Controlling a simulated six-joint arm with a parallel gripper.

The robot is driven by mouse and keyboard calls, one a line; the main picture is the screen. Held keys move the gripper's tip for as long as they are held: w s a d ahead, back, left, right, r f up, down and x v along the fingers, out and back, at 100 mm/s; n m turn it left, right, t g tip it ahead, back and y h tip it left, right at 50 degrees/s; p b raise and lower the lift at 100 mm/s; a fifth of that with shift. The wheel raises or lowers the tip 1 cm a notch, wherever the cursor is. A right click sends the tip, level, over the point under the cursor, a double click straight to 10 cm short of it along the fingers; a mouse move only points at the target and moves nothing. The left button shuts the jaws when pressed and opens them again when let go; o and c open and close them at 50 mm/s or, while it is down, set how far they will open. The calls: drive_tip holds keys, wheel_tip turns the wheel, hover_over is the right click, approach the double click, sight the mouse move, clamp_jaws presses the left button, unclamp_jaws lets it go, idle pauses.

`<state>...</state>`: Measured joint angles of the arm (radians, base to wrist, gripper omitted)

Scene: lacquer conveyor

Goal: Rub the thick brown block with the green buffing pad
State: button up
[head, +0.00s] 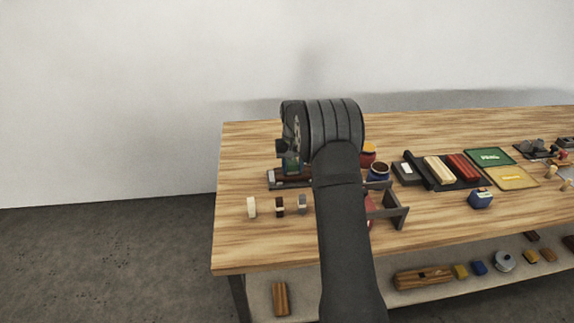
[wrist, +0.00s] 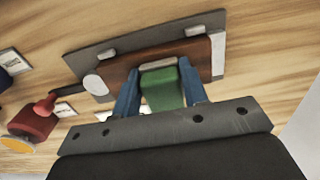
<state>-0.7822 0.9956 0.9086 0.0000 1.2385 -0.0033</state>
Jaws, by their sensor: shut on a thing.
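The thick brown block (wrist: 203,50) lies on a grey plate (wrist: 100,51), between a pale round piece and a light end bar. In the head view the block (head: 296,175) is at the table's left part, partly covered by my arm. My gripper (wrist: 159,78) has its blue fingers shut on the green buffing pad (wrist: 167,92). The pad's light grey end is over the block's near side; whether it touches cannot be told. In the head view my gripper (head: 291,163) is just above the block and the pad is hard to make out.
Three small pieces (head: 280,206) stand in a row before the plate. A red jar (head: 368,152), a dark blue jar (head: 379,171) and a grey rack (head: 396,212) are close on the right. Farther right are a tray with bars, a green mat (head: 488,157) and a yellow mat (head: 511,178).

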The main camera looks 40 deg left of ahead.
drive_tip(key=shift+w+d, duration=0.6)
drive_tip(key=shift+d, duration=0.05)
drive_tip(key=shift+s+a+f, duration=0.1)
drive_tip(key=shift+s+a, duration=1.25)
drive_tip(key=shift+s, duration=0.05)
drive_tip(key=shift+a+r, duration=0.1)
drive_tip(key=shift+r, duration=0.1)
wheel_tip(320, 180, up, 8)
drive_tip(key=shift+f, duration=0.1)
